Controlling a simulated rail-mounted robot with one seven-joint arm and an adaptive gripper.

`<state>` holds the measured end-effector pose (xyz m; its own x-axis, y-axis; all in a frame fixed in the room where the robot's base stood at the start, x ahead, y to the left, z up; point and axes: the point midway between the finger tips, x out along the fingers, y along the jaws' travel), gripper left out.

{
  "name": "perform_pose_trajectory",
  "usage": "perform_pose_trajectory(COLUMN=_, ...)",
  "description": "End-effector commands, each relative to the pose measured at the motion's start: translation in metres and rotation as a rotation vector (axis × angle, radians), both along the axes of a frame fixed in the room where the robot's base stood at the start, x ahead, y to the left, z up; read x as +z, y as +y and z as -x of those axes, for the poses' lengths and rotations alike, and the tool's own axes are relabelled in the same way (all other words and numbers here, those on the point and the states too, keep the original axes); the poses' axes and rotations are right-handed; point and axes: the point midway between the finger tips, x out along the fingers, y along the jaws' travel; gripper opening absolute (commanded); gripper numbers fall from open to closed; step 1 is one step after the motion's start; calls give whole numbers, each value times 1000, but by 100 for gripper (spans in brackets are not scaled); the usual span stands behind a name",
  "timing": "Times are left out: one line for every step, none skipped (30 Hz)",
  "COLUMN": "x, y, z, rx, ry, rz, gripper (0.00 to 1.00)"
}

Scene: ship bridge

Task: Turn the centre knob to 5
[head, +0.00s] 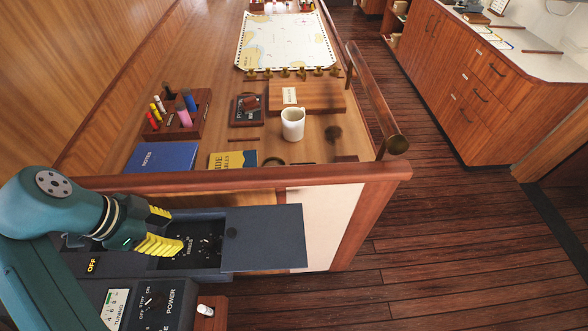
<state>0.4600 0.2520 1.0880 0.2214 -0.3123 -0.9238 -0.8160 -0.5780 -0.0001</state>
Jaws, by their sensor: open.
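My gripper (168,230), with yellow ribbed fingers, reaches in from the left and is open. Its fingers are over the left side of a dark recessed panel (205,258) in the console, with nothing visible between them. Small black knobs (208,246) with white dial marks show in the recess just right of the fingertips. They are too small and dark for me to read their settings or to tell which is the centre knob. The gripper hides part of the recess.
A flat dark cover (265,238) extends right of the recess. A wooden rail (300,176) runs behind it. Beyond lie a blue notebook (162,157), a white mug (293,123) and a chart (287,42). A lower panel (150,305) has a POWER label and a gauge (115,306).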

Motion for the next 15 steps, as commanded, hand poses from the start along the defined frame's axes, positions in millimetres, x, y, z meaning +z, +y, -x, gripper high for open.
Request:
perform_pose_trajectory(x=9, y=3, z=2, rx=1, ry=0, rz=0, gripper=52)
perform_pose_trajectory(x=13, y=4, z=3, rx=1, ry=0, rz=-1, gripper=52)
perform_pose_trajectory(x=20, y=7, z=5, rx=2, ry=-1, rz=-2, gripper=52)
perform_pose_trajectory(x=25, y=9, z=6, rx=2, ry=-1, rz=-2, gripper=52)
perform_pose_trajectory(x=30, y=10, z=8, rx=2, ry=-1, rz=-2, gripper=52)
perform_pose_trajectory(x=26, y=2, z=4, rx=-15, ry=6, rz=5, gripper=52)
perform_pose_trajectory(x=23, y=-5, z=1, rx=-30, ry=10, rz=9, gripper=52)
perform_pose_trajectory(x=21, y=-11, z=-1, rx=-42, ry=13, rz=12, gripper=52)
perform_pose_trajectory(x=19, y=-19, z=-5, rx=-58, ry=17, rz=15, gripper=52)
perform_pose_trajectory(x=17, y=-25, z=-7, rx=-69, ry=19, rz=17, gripper=52)
perform_pose_trajectory(x=15, y=-31, z=-10, rx=-82, ry=22, rz=21, gripper=52)
perform_pose_trajectory(x=12, y=-38, z=-12, rx=-97, ry=27, rz=24, gripper=52)
perform_pose_trajectory(x=10, y=-45, z=-14, rx=-109, ry=30, rz=27, gripper=52)
perform_pose_trajectory(x=7, y=-51, z=-17, rx=-120, ry=32, rz=28, gripper=52)
perform_pose_trajectory(x=4, y=-58, z=-20, rx=-136, ry=33, rz=27, gripper=52)
